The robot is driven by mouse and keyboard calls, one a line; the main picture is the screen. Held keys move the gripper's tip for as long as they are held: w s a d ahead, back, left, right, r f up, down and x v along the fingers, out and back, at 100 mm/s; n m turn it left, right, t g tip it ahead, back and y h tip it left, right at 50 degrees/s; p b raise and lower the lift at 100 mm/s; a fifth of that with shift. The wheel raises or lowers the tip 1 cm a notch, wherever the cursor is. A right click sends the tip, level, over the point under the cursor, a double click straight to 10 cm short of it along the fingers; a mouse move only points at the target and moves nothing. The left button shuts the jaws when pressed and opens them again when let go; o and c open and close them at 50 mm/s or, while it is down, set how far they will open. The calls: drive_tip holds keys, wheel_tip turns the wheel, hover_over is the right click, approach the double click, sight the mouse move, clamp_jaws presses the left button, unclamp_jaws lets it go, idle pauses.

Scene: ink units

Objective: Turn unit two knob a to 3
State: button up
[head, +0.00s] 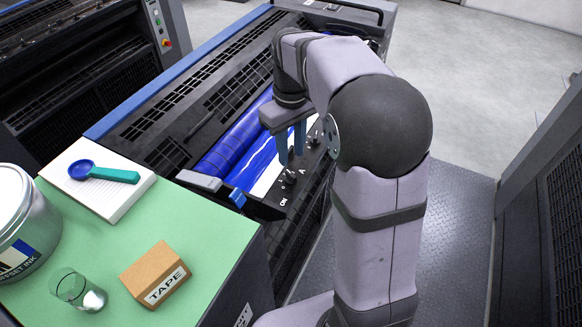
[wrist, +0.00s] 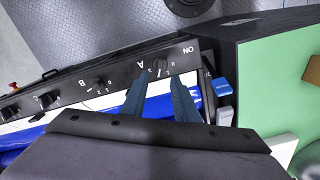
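The ink unit's black control panel (head: 272,201) runs beside the blue ink roller, and I cannot read a unit number on it. Knob A (head: 290,180) is a small black knob near the panel's end, beside a white letter A and an ON label. In the wrist view, knob A (wrist: 158,66) shows with small digits around it; its exact setting is too small to read. My gripper (head: 291,157) is open, with its blue-grey fingers pointing down above the panel. In the wrist view the fingertips (wrist: 158,78) lie apart on either side of knob A, and no contact is visible.
More knobs, including one beside the letter B (wrist: 100,84), line the panel. A blue tab (head: 237,197) sits by its end.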

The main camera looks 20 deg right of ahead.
sight(291, 174)
drive_tip(key=shift+f+p, duration=0.75)
drive_tip(key=shift+f, duration=2.75)
clamp_jaws()
